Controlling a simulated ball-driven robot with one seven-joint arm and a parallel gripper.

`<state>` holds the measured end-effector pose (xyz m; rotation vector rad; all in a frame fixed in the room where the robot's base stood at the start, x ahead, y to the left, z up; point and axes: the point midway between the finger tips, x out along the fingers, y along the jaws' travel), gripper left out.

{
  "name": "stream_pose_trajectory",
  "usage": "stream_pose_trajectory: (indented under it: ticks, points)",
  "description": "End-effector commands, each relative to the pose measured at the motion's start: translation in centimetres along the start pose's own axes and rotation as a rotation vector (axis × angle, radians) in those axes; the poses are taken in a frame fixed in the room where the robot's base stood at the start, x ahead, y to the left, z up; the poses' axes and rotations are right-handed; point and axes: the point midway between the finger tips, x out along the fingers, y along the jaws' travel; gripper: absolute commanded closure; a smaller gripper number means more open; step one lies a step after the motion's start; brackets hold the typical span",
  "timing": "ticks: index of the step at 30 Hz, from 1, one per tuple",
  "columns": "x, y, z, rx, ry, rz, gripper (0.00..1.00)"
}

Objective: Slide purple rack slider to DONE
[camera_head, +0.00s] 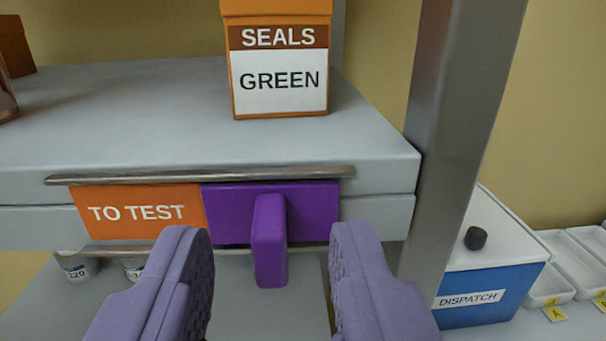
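The purple rack slider (228,213) sits in its track on the front edge of the grey shelf, at the right part of the track. Its upright purple handle (269,240) sticks out toward me. An orange panel reading TO TEST (137,212) shows to the left of the slider. No DONE label is visible. My gripper (271,255) is open, its two lilac fingers spread to the left and right of the handle. The fingers appear apart from the handle, with gaps on both sides, the right gap seeming about as wide as the left.
Metal rails (200,175) run above and below the slider. An orange SEALS GREEN box (278,60) stands on the shelf above. A grey post (458,130) rises at the right, with a blue and white DISPATCH box (490,262) behind it. Small labelled containers (78,267) sit below left.

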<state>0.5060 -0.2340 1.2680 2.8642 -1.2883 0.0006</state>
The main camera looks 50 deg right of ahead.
Motion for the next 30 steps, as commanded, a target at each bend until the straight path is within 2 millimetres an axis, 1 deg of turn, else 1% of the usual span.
stream_pose_trajectory:
  ticks: [1, 3, 6, 14, 15, 17, 18, 19, 30]
  points:
    - [0.8, 0.0, 0.1, 0.001, 0.000, 0.002, 0.62]
    - [1.6, 0.0, 0.1, 0.001, 0.000, 0.000, 0.62]
    - [2.2, 0.0, 0.1, 0.000, -0.001, -0.001, 0.62]
    - [2.4, -0.1, 0.0, 0.001, 0.000, -0.002, 0.62]
    - [2.4, -0.1, 0.0, 0.001, 0.000, -0.002, 0.71]
    - [2.4, -0.1, 0.0, 0.001, 0.000, -0.002, 0.85]
    - [2.4, -0.1, 0.0, 0.001, 0.000, -0.002, 0.94]
    - [2.4, -0.1, 0.0, 0.001, 0.000, -0.002, 1.00]
    - [2.4, -0.1, -0.1, 0.001, 0.000, -0.003, 1.00]
